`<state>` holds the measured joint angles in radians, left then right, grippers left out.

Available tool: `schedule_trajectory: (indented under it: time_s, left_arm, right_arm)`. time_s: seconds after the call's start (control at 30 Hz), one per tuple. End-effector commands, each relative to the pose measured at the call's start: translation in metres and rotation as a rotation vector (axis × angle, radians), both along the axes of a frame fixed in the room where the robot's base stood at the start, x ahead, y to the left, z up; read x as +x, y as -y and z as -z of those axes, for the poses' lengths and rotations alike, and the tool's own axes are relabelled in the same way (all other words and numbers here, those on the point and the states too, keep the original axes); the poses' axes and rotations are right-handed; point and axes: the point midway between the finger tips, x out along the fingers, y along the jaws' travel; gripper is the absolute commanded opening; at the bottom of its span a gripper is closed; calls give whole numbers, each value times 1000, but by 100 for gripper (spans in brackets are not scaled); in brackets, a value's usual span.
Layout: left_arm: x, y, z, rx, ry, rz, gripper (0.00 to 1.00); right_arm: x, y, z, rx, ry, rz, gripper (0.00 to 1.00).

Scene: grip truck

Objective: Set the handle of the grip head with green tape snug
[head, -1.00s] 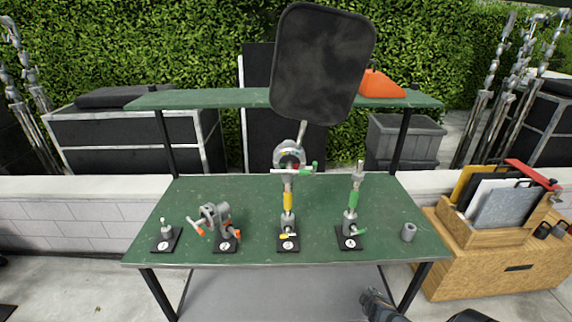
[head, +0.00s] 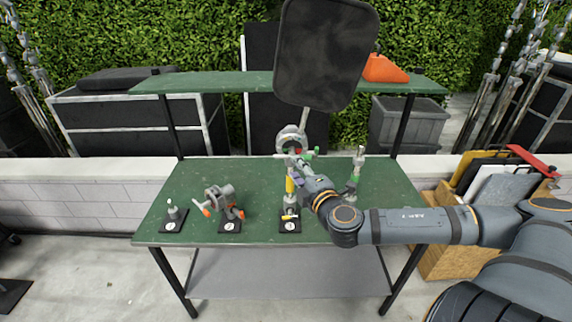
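My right gripper (head: 303,172) reaches in from the right, close beside the yellow-taped stand (head: 290,185) in the picture. Its fingers are small and blend with the stand, so I cannot tell whether it touches anything. A large dark panel (head: 327,55) rises from the round grip head (head: 291,140) on the yellow-taped stand. My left gripper is not in view.
A clamp with orange-tipped handles (head: 219,197) and a small stub on a black base (head: 173,215) stand at the left of the table. An orange bag (head: 382,68) lies on the upper shelf (head: 200,82). The table's left back area is clear.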

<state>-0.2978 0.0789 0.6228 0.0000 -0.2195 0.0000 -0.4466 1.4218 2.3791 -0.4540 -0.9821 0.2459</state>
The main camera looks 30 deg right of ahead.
Motion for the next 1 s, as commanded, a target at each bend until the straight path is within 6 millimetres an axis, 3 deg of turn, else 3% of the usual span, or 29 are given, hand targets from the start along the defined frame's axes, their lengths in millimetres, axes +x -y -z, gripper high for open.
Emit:
schedule_trajectory:
  time_s: [0.03,0.27,0.33,0.6,0.8,1.0]
  left_arm:
    - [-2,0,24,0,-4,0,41]
    - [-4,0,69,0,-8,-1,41]
    - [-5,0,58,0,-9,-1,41]
    - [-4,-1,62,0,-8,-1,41]
    - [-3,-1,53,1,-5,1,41]
    - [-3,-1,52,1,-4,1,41]
  right_arm:
    - [7,2,11,-1,7,1,37]
    - [32,5,12,11,10,1,37]
    - [36,10,4,12,3,10,37]
    - [57,9,6,15,5,-2,37]
    - [75,14,6,7,1,4,37]
    - [81,14,8,2,-1,-1,37]
